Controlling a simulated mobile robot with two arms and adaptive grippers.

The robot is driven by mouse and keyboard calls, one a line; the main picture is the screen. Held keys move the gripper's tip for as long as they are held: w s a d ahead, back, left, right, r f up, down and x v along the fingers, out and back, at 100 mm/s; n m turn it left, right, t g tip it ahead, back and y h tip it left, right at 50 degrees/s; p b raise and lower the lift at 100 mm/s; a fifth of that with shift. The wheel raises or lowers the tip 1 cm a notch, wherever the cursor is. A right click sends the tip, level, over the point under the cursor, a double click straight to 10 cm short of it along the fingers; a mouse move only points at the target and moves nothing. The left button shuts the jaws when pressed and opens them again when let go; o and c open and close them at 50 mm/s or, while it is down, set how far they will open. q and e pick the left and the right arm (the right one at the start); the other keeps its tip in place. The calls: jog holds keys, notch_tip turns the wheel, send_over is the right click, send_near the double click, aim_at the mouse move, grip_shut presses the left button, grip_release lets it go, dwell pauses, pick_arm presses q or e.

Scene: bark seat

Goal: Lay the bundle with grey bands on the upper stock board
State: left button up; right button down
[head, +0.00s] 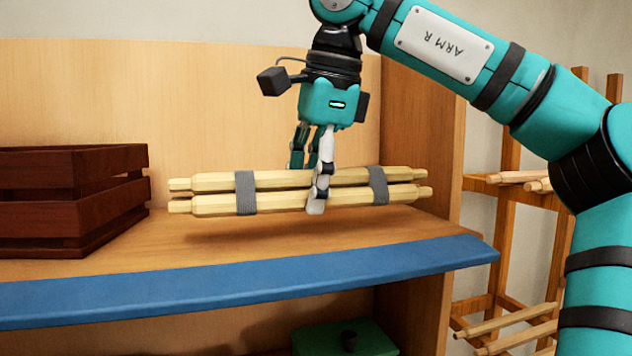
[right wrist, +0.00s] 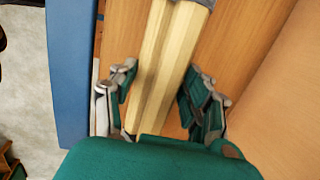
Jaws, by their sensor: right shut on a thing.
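The bundle with grey bands (head: 282,189) is a set of pale wooden spindles tied by two grey bands. It lies level, left to right, a little above the wooden shelf board (head: 370,236), with a shadow beneath it. My right gripper (head: 314,190) reaches down from above and is shut on the bundle between the two bands. The bundle also shows between the fingers in the right wrist view (right wrist: 165,65), where one grey band is at the top edge. My left gripper is out of view.
A dark red slatted crate (head: 70,200) stands on the shelf at the left. The shelf has a blue front edge (head: 240,283). A green lidded box (head: 345,338) sits below. At the right, a wooden rack (head: 508,215) holds pale spindles on upper and lower levels.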

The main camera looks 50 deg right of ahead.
jog(key=shift+w+d, duration=0.35)
jog(key=shift+w, duration=0.35)
jog(key=shift+w+d+p, duration=0.3)
jog(key=shift+w+d, duration=0.05)
jog(key=shift+w, duration=0.2)
jog(key=shift+w+d+p, duration=0.25)
jog(key=shift+w+d, duration=0.05)
jog(key=shift+w, duration=0.25)
jog(key=shift+w+d+p, duration=0.3)
jog(key=shift+w+d, duration=0.1)
jog(key=shift+w, duration=0.35)
jog(key=shift+w+d+p, duration=0.25)
jog(key=shift+w+d, duration=0.15)
jog(key=shift+w, duration=0.3)
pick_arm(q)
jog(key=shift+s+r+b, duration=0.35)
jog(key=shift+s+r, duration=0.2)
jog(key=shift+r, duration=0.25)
pick_arm(e)
jog(key=shift+s+f, duration=0.1)
jog(key=shift+f, duration=1.1)
jog(key=shift+a, duration=0.1)
jog(key=c, duration=0.5)
grip_release()
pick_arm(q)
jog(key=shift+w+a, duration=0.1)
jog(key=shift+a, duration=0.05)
